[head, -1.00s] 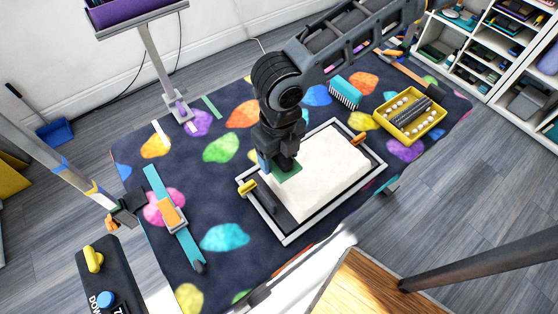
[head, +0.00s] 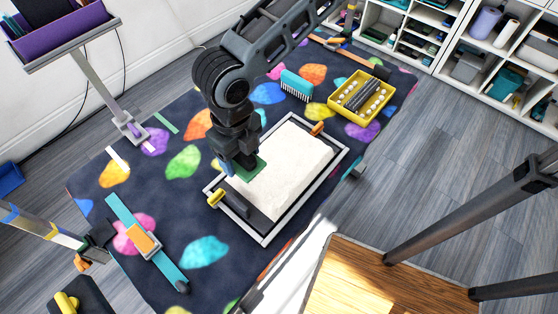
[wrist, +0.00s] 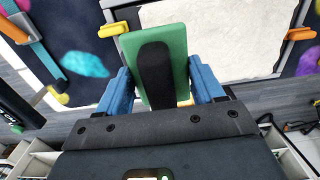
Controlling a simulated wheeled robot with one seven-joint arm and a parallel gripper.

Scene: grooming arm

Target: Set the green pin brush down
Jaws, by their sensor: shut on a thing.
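My gripper (head: 238,168) is over the left end of a white-framed tray (head: 265,241) with a pale pad (head: 290,165). It is shut on the green pin brush (head: 252,169), whose green head shows at the fingertips. In the wrist view, the blue fingers of my gripper (wrist: 162,88) sit on both sides of the green pin brush (wrist: 174,40) and its black handle (wrist: 154,75). The pins are out of sight. I cannot tell whether the brush touches the pad.
A yellow box (head: 337,108) with rollers and a teal brush (head: 296,84) lie beyond the tray on the spotted mat (head: 190,240). A teal strap (head: 128,218) lies at left. A wooden surface (head: 345,285) is at front; shelves stand at back right.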

